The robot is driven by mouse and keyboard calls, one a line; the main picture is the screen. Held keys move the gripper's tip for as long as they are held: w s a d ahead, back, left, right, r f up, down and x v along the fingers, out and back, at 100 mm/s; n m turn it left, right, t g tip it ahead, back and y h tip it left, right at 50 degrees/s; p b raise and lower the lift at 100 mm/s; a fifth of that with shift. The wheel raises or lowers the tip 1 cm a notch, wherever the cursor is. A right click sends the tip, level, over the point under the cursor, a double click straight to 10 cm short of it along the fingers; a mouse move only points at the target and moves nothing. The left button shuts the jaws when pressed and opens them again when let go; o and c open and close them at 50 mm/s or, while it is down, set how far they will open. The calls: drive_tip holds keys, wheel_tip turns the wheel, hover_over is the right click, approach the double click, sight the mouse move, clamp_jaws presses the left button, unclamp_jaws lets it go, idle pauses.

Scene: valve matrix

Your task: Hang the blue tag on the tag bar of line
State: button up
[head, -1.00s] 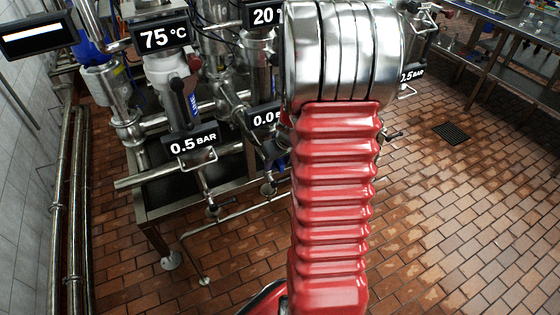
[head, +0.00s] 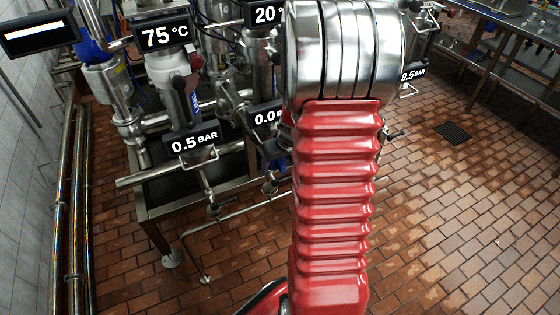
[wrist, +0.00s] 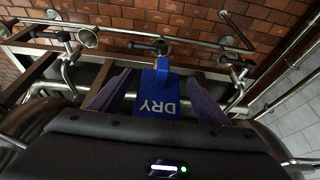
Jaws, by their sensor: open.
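The blue tag (wrist: 157,98), with DRY in white letters upside down, shows in the wrist view. It lies between the two dark fingers of my gripper (wrist: 155,95), which are spread, with a visible space on each side of it. I cannot tell whether the tag hangs on that bar.
In the head view, a steel pipe frame (head: 150,205) carries valves and displays reading 75 °C (head: 165,37) and 0.5 BAR (head: 194,141). Vertical pipes (head: 77,200) run along the left wall. Open tiled floor (head: 470,220) lies at the right.

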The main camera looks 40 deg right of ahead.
drive_tip(key=shift+r, duration=0.15)
drive_tip(key=v, duration=1.3)
drive_tip(key=shift+s, duration=0.15)
drive_tip(key=shift+a+r, duration=0.1)
drive_tip(key=shift+a, duration=0.05)
idle(0.3)
drive_tip(key=s+a+r+n, duration=0.1)
drive_tip(key=s+a+r, duration=0.2)
drive_tip(key=a, duration=0.6)
drive_tip(key=s+a+r+n+t, duration=0.1)
drive_tip(key=s+a+r, duration=0.2)
drive_tip(key=a, duration=0.7)
drive_tip(key=s+a+r+n+y, duration=0.1)
drive_tip(key=s+a+r, duration=0.3)
drive_tip(key=a, duration=0.6)
drive_tip(key=shift+r, duration=0.35)
